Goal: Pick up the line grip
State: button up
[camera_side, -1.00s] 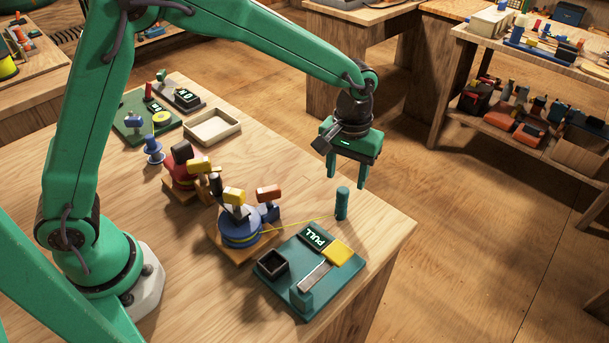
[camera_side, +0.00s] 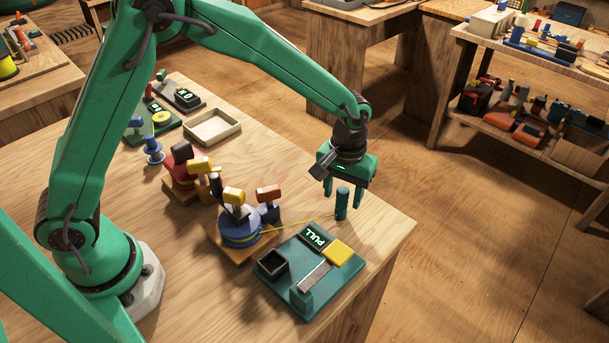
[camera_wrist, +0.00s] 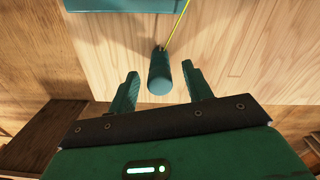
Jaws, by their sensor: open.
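The line grip (camera_side: 342,204) is a dark teal upright cylinder on the wooden table near its right edge. A yellow line (camera_side: 298,222) runs from it to the blue reel (camera_side: 240,232). My gripper (camera_side: 343,198) is open, with its fingers pointing down around the upper part of the grip in the side view. In the wrist view the grip (camera_wrist: 160,72) lies between the two spread fingertips (camera_wrist: 159,72), with gaps on both sides. I cannot tell the exact height of the fingertips against the grip.
The table edge is close on the right.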

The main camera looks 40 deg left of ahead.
jog(key=shift+f, duration=1.15)
grip_shut()
